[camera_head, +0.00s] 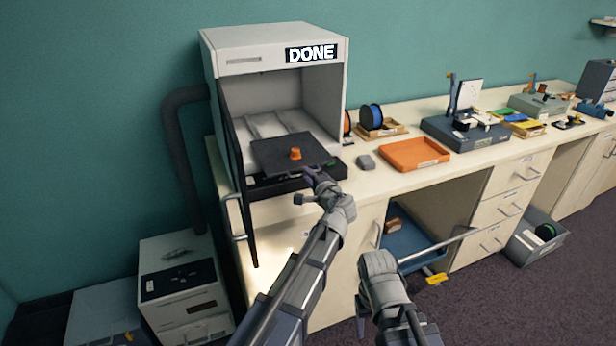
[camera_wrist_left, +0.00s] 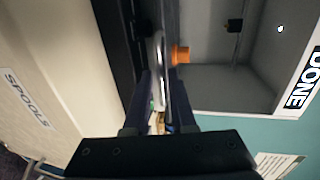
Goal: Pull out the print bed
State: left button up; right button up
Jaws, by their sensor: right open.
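The white printer (camera_head: 222,62) stands on the left end of the counter with its front open and a "DONE" label on top. The dark print bed (camera_head: 272,150) lies at the opening, with a small orange printed piece (camera_head: 295,153) on it. My left gripper (camera_head: 308,172) is at the bed's front right edge. In the left wrist view, a grey handle-like bar (camera_wrist_left: 158,62) lies between or just beyond the left fingertips (camera_wrist_left: 161,78); whether they grip it is unclear. The orange piece also shows there (camera_wrist_left: 180,54). My right gripper (camera_head: 432,248) is low in front of the counter, away from the printer.
A dark open door panel (camera_head: 235,165) hangs at the printer's left. A white cabinet (camera_head: 185,285) stands on the floor at left.

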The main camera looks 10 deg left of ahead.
pick_arm(q)
jog(key=p+v, duration=0.1)
jog(key=v, duration=0.7)
jog(key=shift+p, duration=0.3)
pick_arm(e)
jog(key=shift+r, duration=0.8)
pick_arm(q)
jog(key=shift+w, duration=0.1)
